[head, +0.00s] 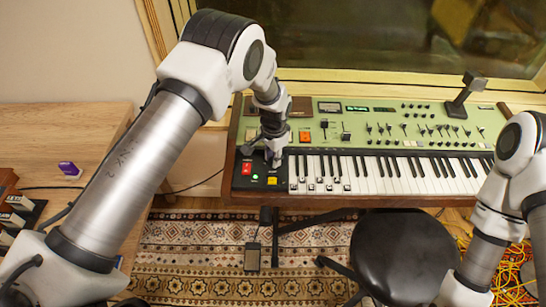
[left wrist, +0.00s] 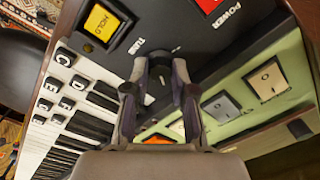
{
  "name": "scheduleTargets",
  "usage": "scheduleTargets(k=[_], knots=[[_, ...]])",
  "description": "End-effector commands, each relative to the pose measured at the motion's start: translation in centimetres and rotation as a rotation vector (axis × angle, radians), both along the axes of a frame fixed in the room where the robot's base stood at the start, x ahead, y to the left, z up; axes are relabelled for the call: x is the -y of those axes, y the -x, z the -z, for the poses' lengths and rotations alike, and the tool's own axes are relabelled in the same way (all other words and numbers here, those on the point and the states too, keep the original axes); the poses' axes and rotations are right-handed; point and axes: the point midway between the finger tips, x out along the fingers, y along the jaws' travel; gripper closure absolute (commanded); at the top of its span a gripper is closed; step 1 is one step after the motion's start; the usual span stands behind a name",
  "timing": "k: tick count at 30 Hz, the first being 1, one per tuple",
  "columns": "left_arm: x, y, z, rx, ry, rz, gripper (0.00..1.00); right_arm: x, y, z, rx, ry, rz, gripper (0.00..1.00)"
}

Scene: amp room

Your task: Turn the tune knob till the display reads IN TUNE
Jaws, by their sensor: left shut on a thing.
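My left gripper (head: 272,160) reaches down onto the left end of the green synthesizer's (head: 420,118) control panel. In the left wrist view its fingers (left wrist: 160,85) are closed around the dark tune knob (left wrist: 160,80), beside the printed word TUNE. The fingers hide most of the knob. A small display (head: 357,108) with green lit characters sits on the upper panel; its text is too small to read. My right arm shows at the right edge, but its gripper is out of view.
A yellow HOLD button (left wrist: 103,24) and a red POWER switch (left wrist: 208,4) lie close to the knob. White keys with letter labels (left wrist: 52,87) run beside it. A black stool (head: 405,255) stands in front, and a wooden desk (head: 75,135) is at the left.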

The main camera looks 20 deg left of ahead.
Motion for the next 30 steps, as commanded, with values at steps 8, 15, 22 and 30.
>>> scheduleTargets(k=[8, 15, 22, 30], knots=[[0.0, 0.1, 0.1, -0.001, 0.0, 0.001, 0.5, 0.0, 0.0, 0.0, 0.0, 0.0, 0.0, 0.6], [0.0, 0.0, -0.2, 0.0, 0.0, 0.001, 0.5, 0.0, 0.0, 0.0, 0.0, 0.0, 0.0, 0.6], [0.1, 0.0, -4.3, 0.003, -0.001, 0.002, 0.5, 0.0, 0.0, 0.0, 0.0, 0.0, 0.0, 0.6], [0.3, 0.1, -10.6, 0.001, 0.0, 0.001, 0.5, 0.0, 0.0, 0.0, 0.0, 0.0, 0.0, 0.6]])
